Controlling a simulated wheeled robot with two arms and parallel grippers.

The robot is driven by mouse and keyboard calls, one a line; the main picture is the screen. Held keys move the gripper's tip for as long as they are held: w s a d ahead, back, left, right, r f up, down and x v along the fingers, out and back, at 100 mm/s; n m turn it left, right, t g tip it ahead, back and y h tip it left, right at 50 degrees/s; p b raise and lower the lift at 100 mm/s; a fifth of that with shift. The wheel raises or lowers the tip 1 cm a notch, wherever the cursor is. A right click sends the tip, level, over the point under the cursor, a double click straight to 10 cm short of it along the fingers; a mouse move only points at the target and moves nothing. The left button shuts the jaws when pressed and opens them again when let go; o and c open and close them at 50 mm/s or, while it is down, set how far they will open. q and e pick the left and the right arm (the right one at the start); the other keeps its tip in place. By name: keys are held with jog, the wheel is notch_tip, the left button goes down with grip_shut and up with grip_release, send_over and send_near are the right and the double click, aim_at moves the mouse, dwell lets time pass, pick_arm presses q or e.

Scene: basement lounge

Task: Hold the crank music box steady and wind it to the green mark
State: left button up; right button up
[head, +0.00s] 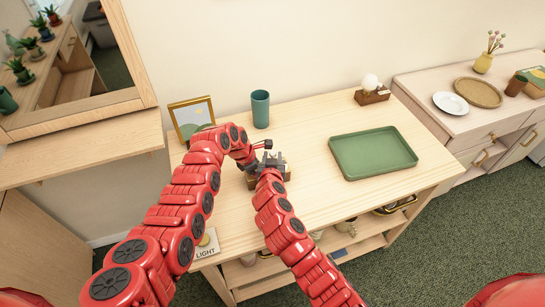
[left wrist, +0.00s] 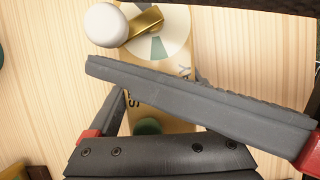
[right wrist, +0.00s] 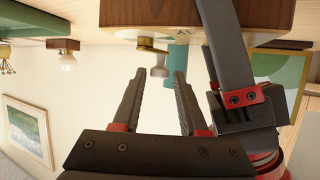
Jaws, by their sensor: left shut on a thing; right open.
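The crank music box (head: 286,176) stands on the light wooden table, largely hidden by my grippers. In the left wrist view, its top (left wrist: 178,72) carries a pale dial with green wedges (left wrist: 159,50), a brass crank arm (left wrist: 146,24) and a white knob (left wrist: 105,25). My left gripper (head: 256,152) is shut on the box's body; its finger also shows against the box in the right wrist view. My right gripper (right wrist: 159,75) is open, with the crank knob (right wrist: 159,71) near and between its fingertips, apparently untouched.
A teal cup (head: 260,108) and a framed picture (head: 192,116) stand behind the box. A green tray (head: 372,153) lies to the right, and a small lamp (head: 371,90) stands at the back. A "LIGHT" card (head: 207,246) is at the front left. Table between box and tray is clear.

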grip_shut()
jog(key=shift+s+f+n+y, duration=0.1)
jog(key=shift+n+y, duration=0.3)
jog(key=shift+y, duration=0.1)
dwell(0.3)
jog(key=shift+s+d+n+y, duration=0.1)
jog(key=shift+n+y, duration=0.4)
jog(key=shift+y, duration=0.1)
jog(key=n+y, duration=0.3)
jog(key=shift+s+f+g, duration=0.1)
jog(key=shift+s+g, duration=0.15)
jog(key=shift+g, duration=0.15)
jog(key=shift+s+f+n+y, duration=0.15)
jog(key=shift+n+y, duration=0.25)
jog(key=shift+y, duration=0.2)
jog(key=shift+g, duration=0.3)
jog(key=shift+d+r+y, duration=0.1)
jog(key=shift+r+y, duration=0.1)
jog(key=shift+y, duration=0.1)
grip_release()
jog(key=shift+r, duration=0.1)
